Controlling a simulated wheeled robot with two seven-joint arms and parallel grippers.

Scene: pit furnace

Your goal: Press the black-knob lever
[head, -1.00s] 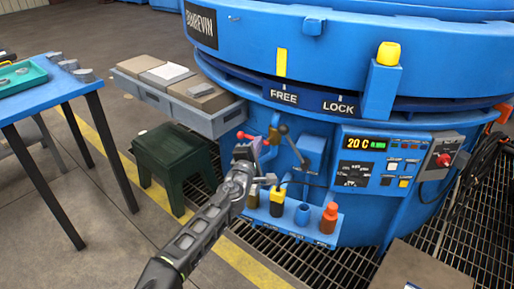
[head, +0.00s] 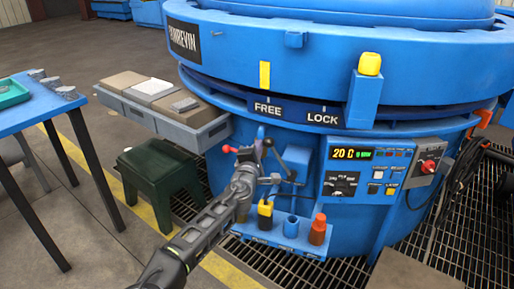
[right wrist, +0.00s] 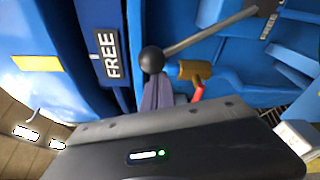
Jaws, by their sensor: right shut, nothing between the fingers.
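The black-knob lever (head: 268,143) stands on the front of the blue furnace, below the FREE and LOCK signs. Its grey rod slants down to the right from the round knob. The knob also shows large in the right wrist view (right wrist: 151,59). My right gripper (head: 261,133) is shut and empty, its purplish fingers just beside the knob in the head view. In the right wrist view the fingers (right wrist: 157,88) appear right below the knob; I cannot tell whether they touch it. My left gripper is not in view.
A red-knob lever (head: 227,149) sits just left of my gripper. A control panel (head: 362,170) is to the right. A grey bin (head: 195,138) and green stool (head: 158,178) stand left.

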